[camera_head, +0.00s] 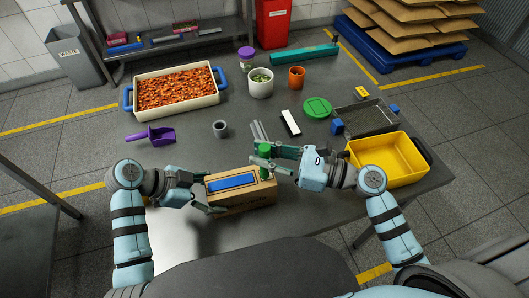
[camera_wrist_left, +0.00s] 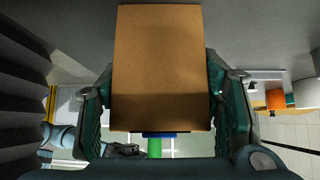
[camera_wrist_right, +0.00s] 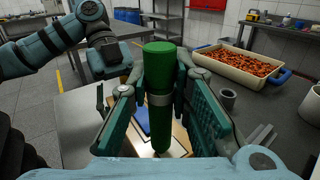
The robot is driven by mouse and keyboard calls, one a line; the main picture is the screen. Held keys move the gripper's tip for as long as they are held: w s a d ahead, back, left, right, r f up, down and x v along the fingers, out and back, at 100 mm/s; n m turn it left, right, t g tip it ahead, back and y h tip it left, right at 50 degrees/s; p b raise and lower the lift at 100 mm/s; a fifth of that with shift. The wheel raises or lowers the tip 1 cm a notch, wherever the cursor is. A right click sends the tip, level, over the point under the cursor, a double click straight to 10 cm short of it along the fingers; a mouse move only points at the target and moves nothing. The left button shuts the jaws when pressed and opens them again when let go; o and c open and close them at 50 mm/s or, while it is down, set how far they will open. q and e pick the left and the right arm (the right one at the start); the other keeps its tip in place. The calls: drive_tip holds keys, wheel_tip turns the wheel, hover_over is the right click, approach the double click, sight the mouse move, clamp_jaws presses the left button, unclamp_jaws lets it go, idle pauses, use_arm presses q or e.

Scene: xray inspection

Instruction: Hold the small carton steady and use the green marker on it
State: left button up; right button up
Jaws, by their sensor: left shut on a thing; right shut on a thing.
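The small carton (camera_head: 243,197) is a brown box with a blue patch (camera_head: 231,182) on its top, near the front edge of the table. My left gripper (camera_head: 207,195) is shut on the carton from its left end. In the left wrist view the carton (camera_wrist_left: 162,70) fills the space between the fingers. My right gripper (camera_head: 268,159) is shut on the green marker (camera_wrist_right: 160,95), which stands roughly upright between its fingers. The marker (camera_head: 265,149) is above the carton's right part. Whether its lower end touches the carton cannot be told.
A yellow bin (camera_head: 398,178) and a grey tray (camera_head: 378,120) stand at the right. A grey cup (camera_head: 220,129), a purple scoop (camera_head: 152,136), a white-and-black block (camera_head: 290,123) and a green lid (camera_head: 317,107) lie behind. A food-filled tray (camera_head: 218,99) is at the back left.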

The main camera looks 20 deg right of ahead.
drive_tip(key=shift+w, duration=0.1)
drive_tip(key=shift+w+d, duration=0.6)
drive_tip(key=shift+w, duration=0.25)
drive_tip(key=shift+s, duration=0.1)
drive_tip(key=shift+s+a, duration=0.6)
drive_tip(key=shift+s, duration=0.25)
drive_tip(key=shift+w, duration=0.1)
drive_tip(key=shift+w+d, duration=0.6)
drive_tip(key=shift+w, duration=0.25)
drive_tip(key=shift+s, duration=0.1)
